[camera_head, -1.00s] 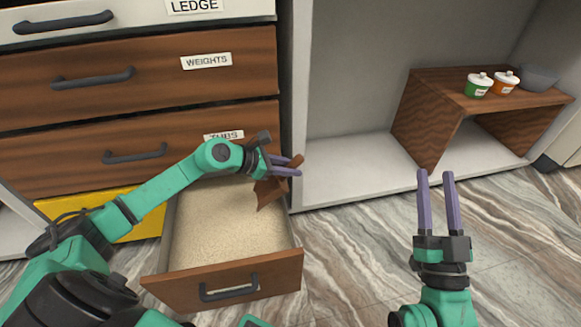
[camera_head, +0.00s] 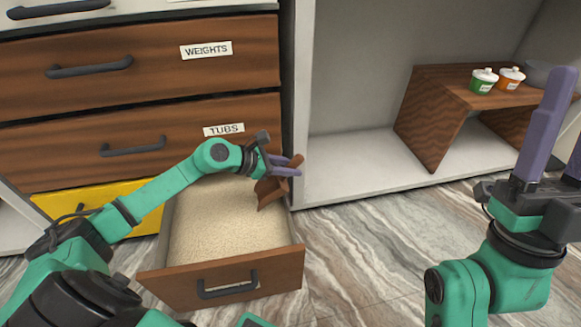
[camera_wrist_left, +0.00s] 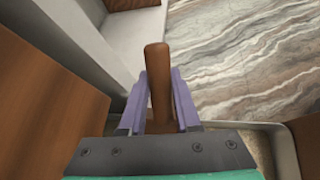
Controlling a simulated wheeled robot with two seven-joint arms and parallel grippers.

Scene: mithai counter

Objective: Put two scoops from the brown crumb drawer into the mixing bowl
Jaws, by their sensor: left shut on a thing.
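The open drawer (camera_head: 172,286) with a brown wood front holds beige crumbs (camera_head: 212,225) in the head view. My left gripper (camera_head: 292,167) is shut on a brown scoop (camera_head: 271,193) at the drawer's back right corner. The scoop hangs tilted downward over the crumbs; whether it touches them I cannot tell. Its handle (camera_wrist_left: 158,85) stands between the fingers in the left wrist view. My right gripper (camera_head: 566,115) is open and empty at the right edge, partly out of frame. A grey bowl (camera_head: 537,74) stands on the wooden shelf, partly hidden by my right finger.
Two lidded tubs, green (camera_head: 484,82) and orange (camera_head: 510,79), stand beside the bowl on the wooden shelf (camera_head: 440,95). Shut drawers marked weights (camera_head: 230,75) and tubs (camera_head: 70,150) lie above the open one. A yellow front (camera_head: 145,222) is behind it. The marbled floor (camera_head: 380,260) is clear.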

